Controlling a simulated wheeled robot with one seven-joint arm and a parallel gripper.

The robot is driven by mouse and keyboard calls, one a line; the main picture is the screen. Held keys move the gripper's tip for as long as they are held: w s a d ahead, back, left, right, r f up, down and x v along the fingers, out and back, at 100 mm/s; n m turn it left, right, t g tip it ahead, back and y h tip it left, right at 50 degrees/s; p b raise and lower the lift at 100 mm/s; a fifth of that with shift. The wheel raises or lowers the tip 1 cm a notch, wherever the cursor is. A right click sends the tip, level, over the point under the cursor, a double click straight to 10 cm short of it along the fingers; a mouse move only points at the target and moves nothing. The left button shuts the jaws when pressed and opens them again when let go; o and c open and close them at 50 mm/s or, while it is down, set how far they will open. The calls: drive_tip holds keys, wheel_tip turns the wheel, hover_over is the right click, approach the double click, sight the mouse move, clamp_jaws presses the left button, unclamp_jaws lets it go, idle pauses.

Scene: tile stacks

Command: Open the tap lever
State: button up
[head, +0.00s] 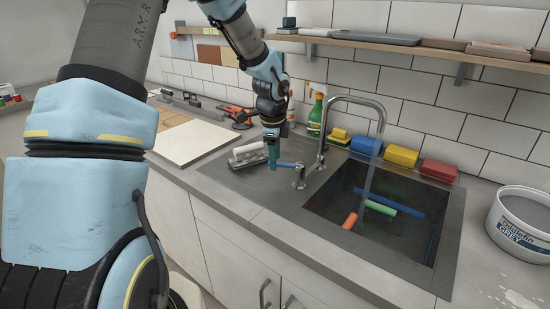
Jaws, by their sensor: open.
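The chrome tap (323,130) arches over the sink, its spout pointing down into the basin. A short chrome fitting (299,178) stands at its left, and a blue lever (286,165) sticks out from it to the left. A pale bluish vertical streak (367,180) below the spout looks like running water. My gripper (273,168) points down at the lever's left end, with teal fingers. The fingers overlap in this view, so the gap between them is hidden. I cannot tell whether they touch the lever.
The sink (432,240) holds blue, green and orange pieces. Yellow (401,156) and red (439,170) sponges sit behind it. A green spray bottle (316,112) stands behind the tap, a grout bucket (522,222) at right. A trowel-like tool (248,158) lies left of my gripper.

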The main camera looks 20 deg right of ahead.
wheel_tip(320, 180, up, 10)
drive_tip(key=s+a+b, duration=0.1)
drive_tip(key=s+b, duration=0.1)
drive_tip(key=shift+r, duration=0.1)
drive_tip(key=s+a+f+n, duration=0.2)
drive_tip(key=s+a+n, duration=0.2)
drive_tip(key=a+n, duration=0.3)
drive_tip(key=s+a+f+n, duration=0.1)
drive_tip(key=s+a+n, duration=0.3)
drive_tip(key=a+n, duration=0.4)
drive_tip(key=s+a+f+n, duration=0.2)
drive_tip(key=s+a+n, duration=0.2)
drive_tip(key=a+n, duration=0.3)
drive_tip(key=a, duration=0.4)
drive_tip(key=shift+s+f+n+y, duration=0.2)
drive_tip(key=shift+f+n+y, duration=0.1)
drive_tip(key=shift+f+y, duration=0.1)
